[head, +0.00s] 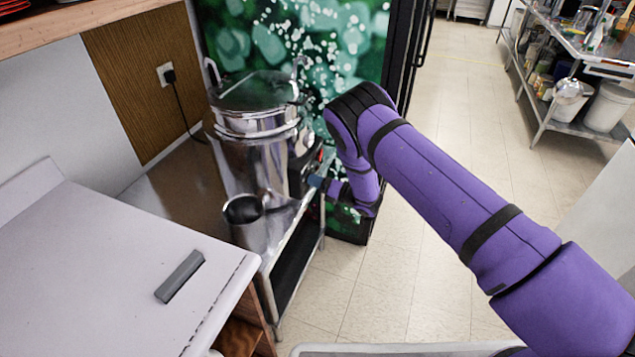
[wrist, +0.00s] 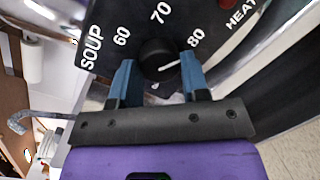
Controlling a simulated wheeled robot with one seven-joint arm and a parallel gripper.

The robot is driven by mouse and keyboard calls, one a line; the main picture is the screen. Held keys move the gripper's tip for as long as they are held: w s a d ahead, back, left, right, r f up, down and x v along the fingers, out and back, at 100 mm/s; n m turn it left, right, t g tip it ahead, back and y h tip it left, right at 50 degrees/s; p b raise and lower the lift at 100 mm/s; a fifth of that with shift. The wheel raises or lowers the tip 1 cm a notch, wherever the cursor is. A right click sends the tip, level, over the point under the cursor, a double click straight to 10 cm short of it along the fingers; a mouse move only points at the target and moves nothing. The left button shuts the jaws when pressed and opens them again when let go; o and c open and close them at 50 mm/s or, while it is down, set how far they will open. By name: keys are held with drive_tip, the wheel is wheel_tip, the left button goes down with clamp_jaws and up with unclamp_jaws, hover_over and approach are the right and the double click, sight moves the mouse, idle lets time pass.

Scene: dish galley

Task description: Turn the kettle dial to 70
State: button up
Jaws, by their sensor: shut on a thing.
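The kettle (head: 252,165) is a tall shiny metal urn with a lid, standing on a metal cart at left centre of the head view. In the wrist view its black panel (wrist: 103,52) reads SOUP, 60, 70, 80 and HEAT. The round black dial (wrist: 157,56) sits below these numbers, and its white pointer line aims right, toward 80 rather than 70. My gripper (wrist: 158,66) has its two blue fingers on either side of the dial, shut on it. In the head view my gripper (head: 316,182) is at the kettle's right side, and the dial is hidden.
A white counter (head: 90,265) with a grey bar (head: 180,277) on it is at left. The metal cart (head: 305,222) carries the kettle. Open tiled floor (head: 400,270) lies to the right.

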drive_tip(key=shift+w+d+m+g+y, duration=0.25)
drive_tip(key=shift+m+g, duration=0.65)
drive_tip(key=shift+m, duration=4.4)
drive_tip(key=shift+a+m+g+y, duration=0.1)
drive_tip(key=shift+m+g+y, duration=0.55)
drive_tip(key=shift+m, duration=4.65)
drive_tip(key=shift+w+d+m+g, duration=0.15)
drive_tip(key=shift+m+g, duration=1)
drive_tip(key=shift+m, duration=4.15)
drive_tip(key=shift+a, duration=0.1)
drive_tip(key=o, duration=0.9)
